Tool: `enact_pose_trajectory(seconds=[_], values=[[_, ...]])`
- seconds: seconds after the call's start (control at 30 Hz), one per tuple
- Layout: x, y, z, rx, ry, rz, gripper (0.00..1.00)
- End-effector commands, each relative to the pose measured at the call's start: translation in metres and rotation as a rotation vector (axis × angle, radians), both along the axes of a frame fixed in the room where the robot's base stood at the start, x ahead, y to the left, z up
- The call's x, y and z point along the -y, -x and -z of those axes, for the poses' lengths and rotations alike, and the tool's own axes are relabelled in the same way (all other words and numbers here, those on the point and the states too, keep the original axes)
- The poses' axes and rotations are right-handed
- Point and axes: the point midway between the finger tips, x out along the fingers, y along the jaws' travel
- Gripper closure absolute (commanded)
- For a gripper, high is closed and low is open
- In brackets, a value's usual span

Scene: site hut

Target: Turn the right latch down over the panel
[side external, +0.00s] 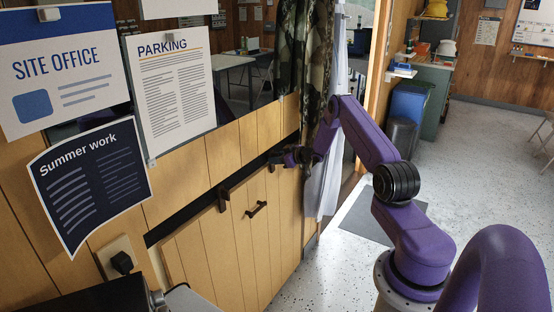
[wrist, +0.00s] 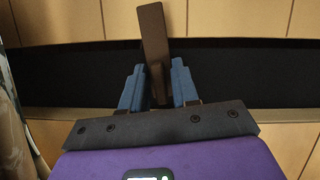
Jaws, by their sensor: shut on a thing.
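The panel (side external: 232,245) is a wooden plank board low on the wall, with a dark strip (side external: 195,207) along its top edge. The right latch (wrist: 152,32) is a dark brown bar in the wrist view. It crosses the dark strip, overlaps the wood at the picture's top and leans slightly left there. My gripper (wrist: 158,78) has its blue fingers shut on either side of the latch's raised part. In the side external view my gripper (side external: 286,157) is at the strip's right end, largely hiding the latch. The left latch (side external: 223,200) lies across the strip.
A dark handle (side external: 257,209) stands out from the panel. A camouflage curtain (side external: 303,50) and a pale curtain (side external: 325,175) hang close to my gripper. Posters (side external: 90,180) and a socket with a plug (side external: 121,262) are on the wall at left. Open floor (side external: 480,150) lies right.

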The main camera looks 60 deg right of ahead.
Motion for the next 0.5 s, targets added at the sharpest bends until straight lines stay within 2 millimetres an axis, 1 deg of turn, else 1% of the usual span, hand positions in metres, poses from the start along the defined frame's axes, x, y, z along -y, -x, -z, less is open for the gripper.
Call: enact_pose_trajectory(seconds=[0.2, 0.5], values=[[0.0009, 0.0014, 0.0011, -0.001, -0.104, 0.002, 1.0], [0.0005, 0.0015, 0.0013, -0.001, -0.162, 0.004, 1.0]])
